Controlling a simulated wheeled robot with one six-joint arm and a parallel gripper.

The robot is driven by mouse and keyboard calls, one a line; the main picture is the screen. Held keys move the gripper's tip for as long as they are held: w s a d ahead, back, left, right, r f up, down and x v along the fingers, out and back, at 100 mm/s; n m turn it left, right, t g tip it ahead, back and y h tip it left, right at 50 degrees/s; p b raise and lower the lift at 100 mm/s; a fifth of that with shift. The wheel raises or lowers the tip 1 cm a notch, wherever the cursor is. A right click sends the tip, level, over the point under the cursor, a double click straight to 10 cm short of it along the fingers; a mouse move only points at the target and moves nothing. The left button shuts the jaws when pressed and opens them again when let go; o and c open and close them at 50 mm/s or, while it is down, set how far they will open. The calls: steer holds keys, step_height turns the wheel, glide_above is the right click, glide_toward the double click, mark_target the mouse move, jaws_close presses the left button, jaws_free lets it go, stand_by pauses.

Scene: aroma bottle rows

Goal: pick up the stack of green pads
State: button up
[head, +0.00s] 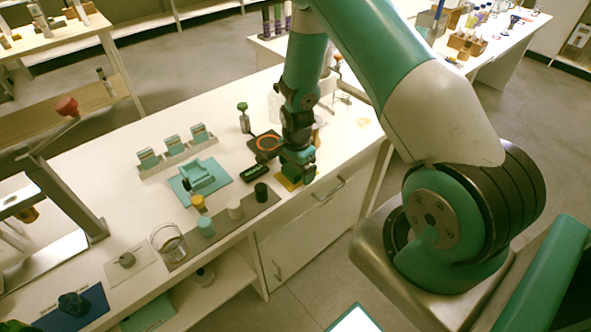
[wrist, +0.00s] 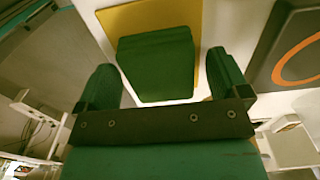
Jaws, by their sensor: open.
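The stack of green pads (wrist: 155,68) lies on a yellow mat (wrist: 145,17) in the wrist view. My gripper (wrist: 163,75) is open, with one finger at the left of the stack and the other at its right. A gap shows between the stack and each finger. In the head view my gripper (head: 297,172) is down at the front edge of the white table, over the yellow mat (head: 283,184). The stack is mostly hidden there by my gripper.
A dark device with an orange ring (head: 266,144) stands close by; it also shows right of the mat in the wrist view (wrist: 282,72). A grey strip (head: 236,216) with small jars lies to the left. A teal tray (head: 200,182) is farther left.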

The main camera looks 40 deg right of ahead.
steer(key=c, duration=1.1)
step_height(320, 180, up, 20)
steer(key=shift+r+b, duration=0.1)
steer(key=shift+b, duration=0.5)
